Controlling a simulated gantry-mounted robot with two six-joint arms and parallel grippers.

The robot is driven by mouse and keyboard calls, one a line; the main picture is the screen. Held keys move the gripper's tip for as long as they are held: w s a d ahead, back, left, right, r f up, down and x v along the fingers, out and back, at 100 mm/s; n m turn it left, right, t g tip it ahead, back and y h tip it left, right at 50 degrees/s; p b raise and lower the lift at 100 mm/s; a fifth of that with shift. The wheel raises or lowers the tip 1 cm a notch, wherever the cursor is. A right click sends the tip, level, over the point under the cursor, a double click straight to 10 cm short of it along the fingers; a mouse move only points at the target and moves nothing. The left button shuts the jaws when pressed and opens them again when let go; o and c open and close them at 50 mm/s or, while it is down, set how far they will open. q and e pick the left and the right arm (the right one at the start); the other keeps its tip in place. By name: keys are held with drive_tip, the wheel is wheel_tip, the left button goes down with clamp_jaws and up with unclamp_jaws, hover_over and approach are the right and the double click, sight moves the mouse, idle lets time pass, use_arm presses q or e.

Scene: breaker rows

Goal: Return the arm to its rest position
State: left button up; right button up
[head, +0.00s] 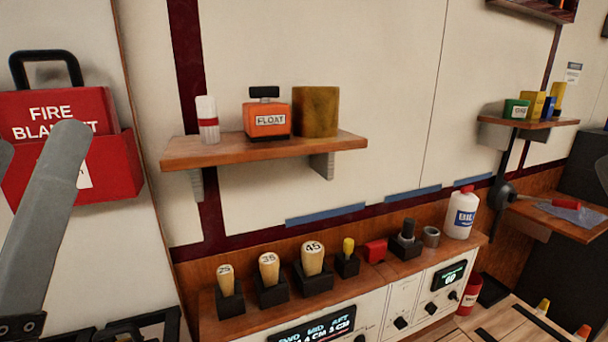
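My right arm is not clearly in view.
A wooden shelf (180,152) holds a white bottle, an orange FLOAT box and a yellowish block. Below, a wooden ledge (212,318) carries numbered handles in black holders, a red block and a white bottle (462,214). Control panels sit under it. Another shelf (545,124) is at right.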

use_arm(q)
wheel_tip(320, 180, up, 30)
drive_tip(key=d+m+h+p, duration=0.1)
drive_tip(key=m+p, duration=0.3)
drive_tip(key=p, duration=2.6)
drive_tip(key=shift+d+h+p, duration=0.25)
drive_tip(key=shift+h+p, duration=0.15)
drive_tip(key=shift+h, duration=0.3)
use_arm(e)
wheel_tip(320, 180, up, 31)
drive_tip(key=shift+f, duration=0.15)
